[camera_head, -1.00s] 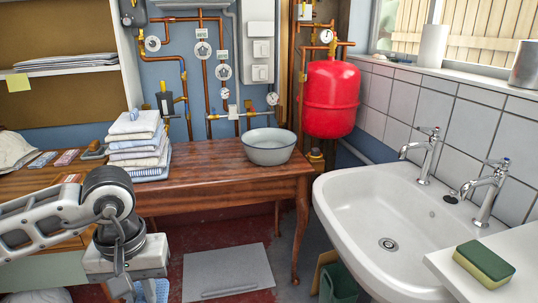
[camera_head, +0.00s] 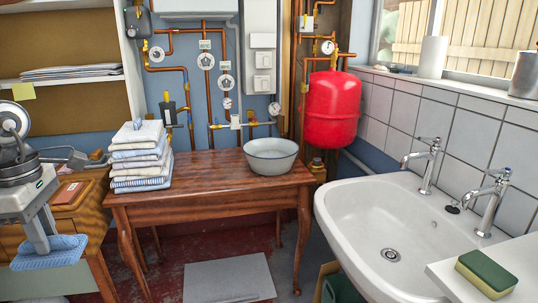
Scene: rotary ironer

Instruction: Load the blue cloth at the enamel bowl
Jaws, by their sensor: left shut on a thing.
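The enamel bowl (camera_head: 270,162), white with a dark rim, stands upright on the right part of the wooden table. It looks empty from here, though its bottom is only partly visible. My left gripper (camera_head: 42,243) points down at the left edge of the view, shut on the blue cloth (camera_head: 50,254). The cloth hangs flat and wide below the fingers, in front of the wooden drawer unit and well left of the bowl. My right gripper is out of view.
A stack of folded cloths (camera_head: 141,160) stands on the left part of the wooden table (camera_head: 205,182), between my left gripper and the bowl. The tabletop between stack and bowl is clear. A white sink (camera_head: 350,205) with two taps stands right; a green sponge (camera_head: 487,272) lies nearby.

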